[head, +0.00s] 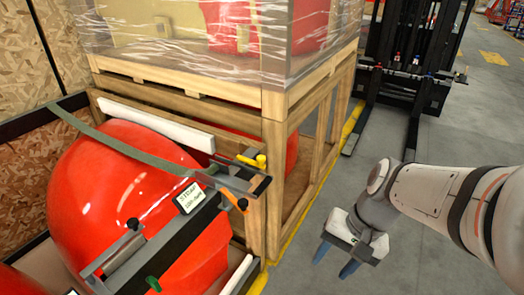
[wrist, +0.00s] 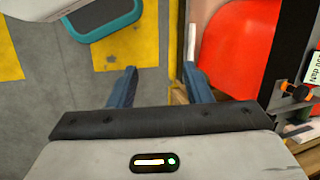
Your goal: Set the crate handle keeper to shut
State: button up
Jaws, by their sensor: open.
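A metal latch assembly sits at the near corner of the wooden crate (head: 275,190), beside the red nosecone (head: 120,190). It has a dark flat bar (head: 232,182), a yellow knob (head: 260,160) and an orange knob (head: 242,204). I cannot tell for certain which part is the keeper or how it is set. The orange knob also shows at the right edge of the wrist view (wrist: 297,91). My gripper (head: 336,260) is open and empty, pointing down over the floor, right of the crate and apart from the latch. Its blue fingers (wrist: 160,70) stand wide apart in the wrist view.
Another clamp with a green knob (head: 153,284) is at the front. Film-wrapped cargo (head: 200,30) stands on top. A black forklift (head: 410,60) stands behind at right. The grey floor (head: 330,200) between is clear.

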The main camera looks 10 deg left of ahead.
jog(key=w+a+m+g+y, duration=0.3)
jog(key=a+m+y, duration=0.2)
jog(key=a+y, duration=0.3)
jog(key=m+t+y+p, duration=0.1)
jog(key=m+t+y, duration=0.4)
jog(key=m, duration=0.4)
send_near(243, 201)
notch_tip(243, 201, down, 2)
jog(key=a+g+y, duration=0.1)
jog(key=a, duration=0.6)
jog(key=a+p, duration=0.1)
jog(key=a, duration=0.2)
jog(key=shift+w, duration=0.3)
grip_shut()
